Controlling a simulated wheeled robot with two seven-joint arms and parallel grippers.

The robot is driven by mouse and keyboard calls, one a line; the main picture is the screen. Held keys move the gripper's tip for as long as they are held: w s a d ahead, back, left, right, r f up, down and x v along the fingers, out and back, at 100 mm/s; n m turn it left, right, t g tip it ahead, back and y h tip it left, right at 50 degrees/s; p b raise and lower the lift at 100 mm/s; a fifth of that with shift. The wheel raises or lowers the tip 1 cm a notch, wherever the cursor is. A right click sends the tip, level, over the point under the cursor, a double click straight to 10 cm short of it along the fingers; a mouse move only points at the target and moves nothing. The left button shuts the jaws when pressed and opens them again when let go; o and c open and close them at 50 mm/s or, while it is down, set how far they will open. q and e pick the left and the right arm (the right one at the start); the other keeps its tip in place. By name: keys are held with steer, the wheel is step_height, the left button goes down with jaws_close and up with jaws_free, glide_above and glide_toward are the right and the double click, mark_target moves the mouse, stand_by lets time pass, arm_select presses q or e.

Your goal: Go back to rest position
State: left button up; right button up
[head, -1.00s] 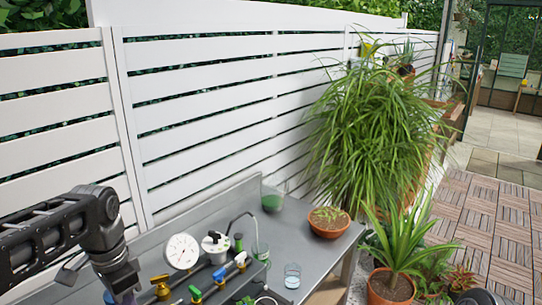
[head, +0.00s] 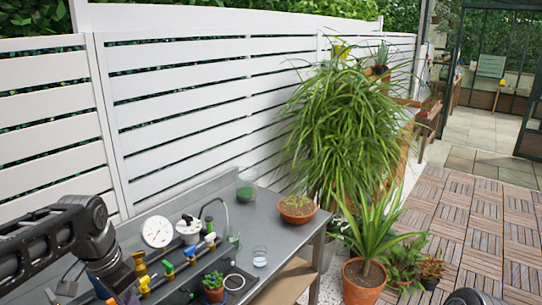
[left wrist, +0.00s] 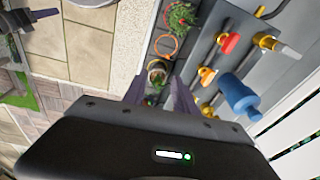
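My left arm comes in from the left in the head view, and its gripper (head: 125,296) is at the bottom edge, over the near left part of the grey bench (head: 275,228). In the left wrist view its two fingers (left wrist: 160,92) stand apart. No object is seen held between them; a small potted plant shows beyond the gap. The dark rounded part at the bottom right of the head view looks like my right arm; I cannot make out its gripper.
Close to the left gripper are coloured valves (head: 168,269), a white dial gauge (head: 157,231) and a small potted plant (head: 213,281). A white fence (head: 200,130) runs behind the bench. Wooden decking (head: 470,220) lies clear at right.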

arm_select(q)
steer(key=w+d+f+n+t+h, duration=0.1)
steer(key=w+d+f+n+t, duration=0.1)
steer(key=w+d+f, duration=0.3)
steer(key=w+d+f+n+t+h, duration=0.1)
steer(key=w+d+f+n, duration=0.1)
steer(key=d+f, duration=0.45)
steer(key=s+d+f+n+h, duration=0.1)
steer(key=s+d+f, duration=0.1)
steer(key=f, duration=0.4)
steer(key=s+d+f+n, duration=0.1)
steer(key=d+f, duration=0.2)
steer(key=f, duration=0.4)
steer(key=s+d+f+g, duration=0.2)
steer(key=s+d+f, duration=0.2)
steer(key=s+f, duration=0.3)
steer(key=s+d+f+n+g+h, duration=0.1)
steer(key=s+d+f, duration=0.3)
steer(key=s, duration=1.2)
step_height(320, 180, down, 5)
steer(key=shift+s+r+n+g, duration=0.2)
steer(key=shift+s+n+g, duration=0.1)
steer(key=shift+g, duration=0.3)
steer(key=shift+w, duration=0.15)
